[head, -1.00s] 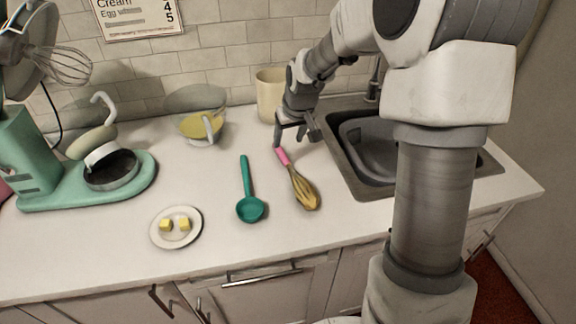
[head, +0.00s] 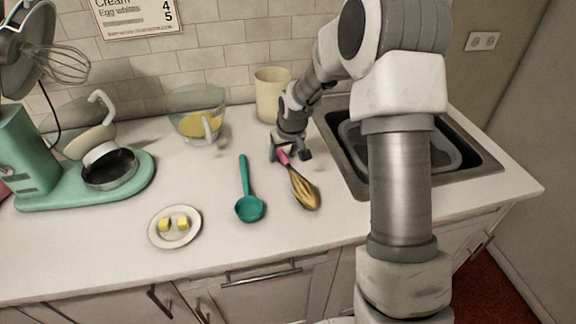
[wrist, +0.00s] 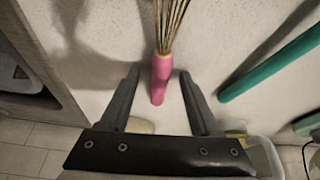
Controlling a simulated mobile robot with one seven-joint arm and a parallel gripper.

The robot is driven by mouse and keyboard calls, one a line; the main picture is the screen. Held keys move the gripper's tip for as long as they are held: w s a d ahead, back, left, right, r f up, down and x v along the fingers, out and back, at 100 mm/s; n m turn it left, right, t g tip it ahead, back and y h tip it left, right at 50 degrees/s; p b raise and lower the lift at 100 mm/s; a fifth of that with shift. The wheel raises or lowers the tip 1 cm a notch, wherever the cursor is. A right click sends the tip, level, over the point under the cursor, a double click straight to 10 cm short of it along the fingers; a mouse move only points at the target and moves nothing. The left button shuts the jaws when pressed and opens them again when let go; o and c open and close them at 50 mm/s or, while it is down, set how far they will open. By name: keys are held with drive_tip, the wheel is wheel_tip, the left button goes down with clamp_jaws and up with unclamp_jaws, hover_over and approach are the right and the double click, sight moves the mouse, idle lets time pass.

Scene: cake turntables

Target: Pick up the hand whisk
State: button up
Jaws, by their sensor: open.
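The hand whisk (head: 304,189) lies on the white counter, its golden wires toward the front and its pink handle pointing to the back. In the wrist view the pink handle (wrist: 161,78) lies between the two fingers, with the wires running away at the top. My gripper (head: 290,157) is open at the handle end of the whisk. In the wrist view the fingers stand on either side of the handle (wrist: 160,88), with a gap on each side. I cannot tell how far the fingertips are above the counter.
A teal ladle (head: 248,207) lies left of the whisk; its handle shows in the wrist view (wrist: 275,70). The sink (head: 350,180) is to the right. A cream canister (head: 268,97) and a glass bowl (head: 190,128) stand behind. A plate with butter (head: 160,241) is front left.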

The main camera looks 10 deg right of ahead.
drive_tip(key=shift+c, duration=0.2)
clamp_jaws()
idle(0.3)
